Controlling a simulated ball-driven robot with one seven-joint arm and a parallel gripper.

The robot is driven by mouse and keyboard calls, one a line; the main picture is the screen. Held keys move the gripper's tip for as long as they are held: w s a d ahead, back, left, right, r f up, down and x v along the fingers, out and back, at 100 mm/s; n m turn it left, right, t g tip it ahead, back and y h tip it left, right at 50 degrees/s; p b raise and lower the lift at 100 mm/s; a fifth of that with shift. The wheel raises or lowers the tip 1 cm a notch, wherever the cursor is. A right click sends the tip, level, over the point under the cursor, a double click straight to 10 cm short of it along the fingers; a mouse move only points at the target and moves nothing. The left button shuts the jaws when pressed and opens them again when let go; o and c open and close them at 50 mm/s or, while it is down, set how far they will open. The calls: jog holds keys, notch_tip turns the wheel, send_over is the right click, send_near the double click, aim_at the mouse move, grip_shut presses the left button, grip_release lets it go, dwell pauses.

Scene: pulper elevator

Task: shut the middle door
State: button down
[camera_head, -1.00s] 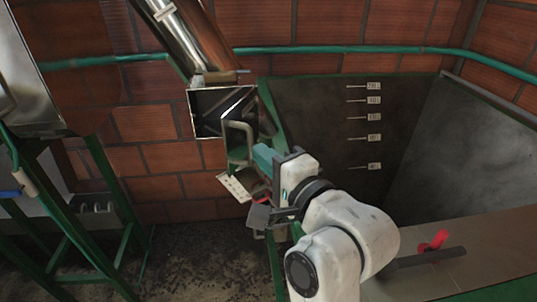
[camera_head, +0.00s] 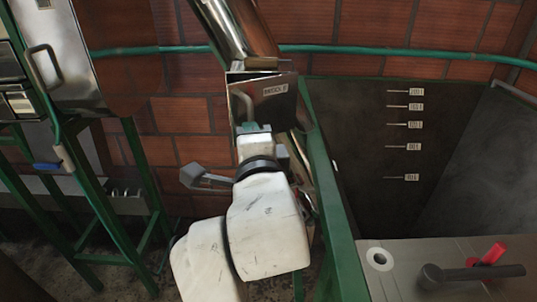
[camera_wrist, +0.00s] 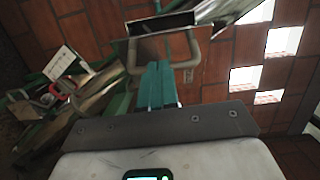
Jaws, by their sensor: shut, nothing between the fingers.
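The middle door is a metal plate (camera_head: 268,98) with a small label, on the box at the lower end of the slanting metal pipe. It covers most of the box's front, with a thin gap along its top edge. Its bent handle (camera_head: 243,105) is on the left side of the plate. In the wrist view the handle (camera_wrist: 192,48) stands below a dark slot with a bright rim. My gripper (camera_head: 253,128) has teal fingers, shut and empty, at the door's lower part by the handle. They also point at the handle in the wrist view (camera_wrist: 157,72). Contact is unclear.
A large dark tank (camera_head: 365,130) with level marks stands at right, with a green edge. A metal machine on green legs (camera_head: 110,210) is at left. A brick wall is behind.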

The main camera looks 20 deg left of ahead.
aim_at(237, 123)
jog(key=a+m+h+b, duration=0.1)
jog(key=b, duration=0.1)
jog(key=w+a+m+t+h+b, duration=0.1)
jog(key=h+b, duration=0.1)
jog(key=b, duration=0.1)
jog(key=w+a+m+h+b, duration=0.1)
jog(key=a+b, duration=0.1)
jog(key=shift+a+f+t+h+b, duration=0.1)
jog(key=shift+f+t+h+b, duration=0.2)
jog(key=shift+f+h+b, duration=0.1)
jog(key=shift+w+a+r+b, duration=0.2)
jog(key=shift+w+a+b, duration=0.5)
jog(key=shift+b, duration=0.3)
jog(key=shift+w+a+r+b, duration=0.15)
jog(key=shift+w+a+b, duration=0.5)
jog(key=shift+b, duration=0.35)
jog(key=shift+s, duration=0.1)
